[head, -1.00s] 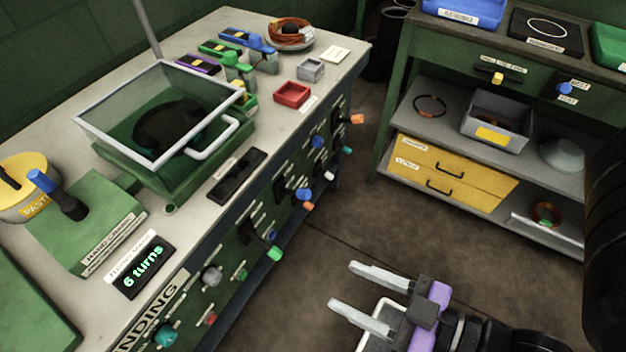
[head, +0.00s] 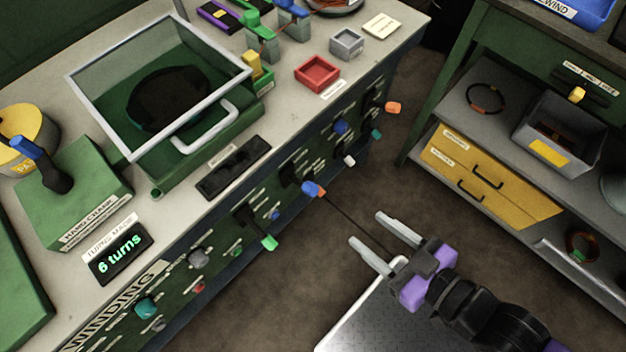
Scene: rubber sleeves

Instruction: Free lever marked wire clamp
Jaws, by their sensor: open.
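The front panel of the green bench carries several levers and knobs with small labels too fine to read, so I cannot tell which is marked wire clamp. A green-tipped lever (head: 265,241) sticks out near the middle. A blue-tipped lever (head: 313,188) is right of it, with a bit of orange beside its tip. Farther right are a white knob (head: 349,160), a blue knob (head: 341,127), a teal knob (head: 376,134) and an orange knob (head: 393,108). My gripper (head: 365,228) is open and empty, over the floor, apart from the panel, its fingers pointing toward it.
The bench top holds a glass-lidded box (head: 160,90), a hand crank block (head: 75,200), a display (head: 120,252) reading "6 turns" and a red tray (head: 317,73). A shelf unit with yellow drawers (head: 490,182) stands right. Bare floor lies between them.

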